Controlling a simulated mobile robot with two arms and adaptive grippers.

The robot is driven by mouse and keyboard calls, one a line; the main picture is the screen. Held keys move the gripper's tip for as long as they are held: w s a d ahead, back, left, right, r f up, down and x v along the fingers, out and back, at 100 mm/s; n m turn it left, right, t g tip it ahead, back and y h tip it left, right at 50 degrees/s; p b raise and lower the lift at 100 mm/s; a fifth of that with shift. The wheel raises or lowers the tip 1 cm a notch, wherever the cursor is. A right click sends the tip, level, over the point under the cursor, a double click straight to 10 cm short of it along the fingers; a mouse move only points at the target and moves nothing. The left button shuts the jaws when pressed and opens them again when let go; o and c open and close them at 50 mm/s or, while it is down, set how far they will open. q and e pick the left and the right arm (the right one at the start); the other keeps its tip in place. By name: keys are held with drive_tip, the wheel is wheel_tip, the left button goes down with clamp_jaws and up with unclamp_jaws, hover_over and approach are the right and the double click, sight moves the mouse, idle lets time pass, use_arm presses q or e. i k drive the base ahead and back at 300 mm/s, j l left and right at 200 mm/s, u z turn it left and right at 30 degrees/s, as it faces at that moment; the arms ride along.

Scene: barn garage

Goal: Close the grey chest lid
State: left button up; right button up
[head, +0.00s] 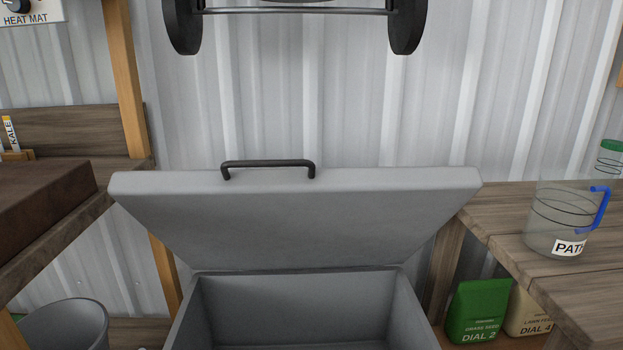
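The grey chest (420,318) stands in the lower middle of the head view, and the part of its inside that shows looks empty. Its grey lid (300,225) is raised and tilted back, hinged at the chest's far edge. A black handle (268,165) sits on the lid's upper edge, a little left of its middle. The front of the chest is cut off by the bottom of the picture. Neither of my grippers shows in the head view.
A wooden bench (590,270) on the right bears a clear jug (555,228) with a blue handle. A green bag (478,312) stands below it. A wooden shelf (75,120) and a grey bucket (62,325) are at left. Corrugated wall (340,110) stands behind the lid.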

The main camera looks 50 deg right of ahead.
sight(313, 217)
drive_tip(key=k+l+z, duration=0.25)
drive_tip(key=k+z, duration=0.2)
drive_tip(key=k+l+z, duration=0.85)
drive_tip(key=l, duration=0.2)
